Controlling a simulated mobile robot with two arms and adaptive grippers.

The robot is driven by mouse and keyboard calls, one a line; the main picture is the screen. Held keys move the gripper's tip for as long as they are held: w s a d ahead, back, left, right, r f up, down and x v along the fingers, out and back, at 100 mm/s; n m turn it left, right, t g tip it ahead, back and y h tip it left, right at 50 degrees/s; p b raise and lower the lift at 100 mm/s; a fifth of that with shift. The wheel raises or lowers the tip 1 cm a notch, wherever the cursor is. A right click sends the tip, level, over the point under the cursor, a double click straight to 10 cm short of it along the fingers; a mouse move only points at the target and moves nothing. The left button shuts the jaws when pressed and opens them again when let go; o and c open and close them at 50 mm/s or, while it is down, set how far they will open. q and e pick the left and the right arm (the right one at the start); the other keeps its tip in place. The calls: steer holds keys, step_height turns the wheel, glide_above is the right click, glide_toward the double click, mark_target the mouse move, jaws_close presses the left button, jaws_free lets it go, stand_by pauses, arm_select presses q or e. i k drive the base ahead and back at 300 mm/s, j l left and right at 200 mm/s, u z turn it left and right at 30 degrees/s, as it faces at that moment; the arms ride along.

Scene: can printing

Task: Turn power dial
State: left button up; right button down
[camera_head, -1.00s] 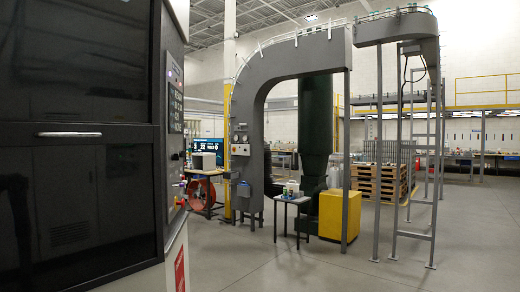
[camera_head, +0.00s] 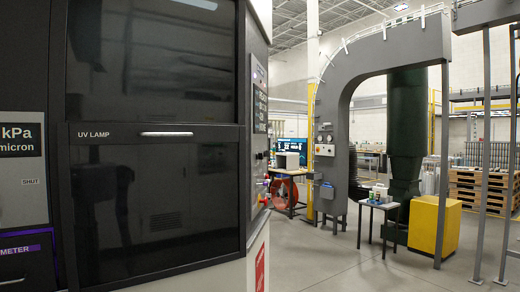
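A tall dark machine cabinet (camera_head: 155,190) with a door marked UV LAMP and a light horizontal handle (camera_head: 166,134) fills the left half of the head view. On its right side is a narrow control panel (camera_head: 259,110), seen at a steep angle, with a dark display and small controls. Coloured knobs or valves (camera_head: 264,190) stick out below it. I cannot make out which control is the power dial. A grey panel (camera_head: 18,170) marked kPa, micron and SHUT is at the far left. Neither of my grippers is in view.
A grey arched conveyor (camera_head: 335,120) stands to the right, with a small table (camera_head: 377,206) and a yellow box (camera_head: 434,225) beside it. Stacked pallets (camera_head: 478,190) are farther right. The grey floor (camera_head: 350,265) in front is clear.

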mark_target(259, 156)
steer(key=i+l+u, duration=0.3)
steer(key=i+l, duration=0.15)
steer(key=i, duration=0.3)
steer(key=i+l+u, duration=0.3)
steer(key=i+l, duration=0.3)
steer(key=i, duration=0.1)
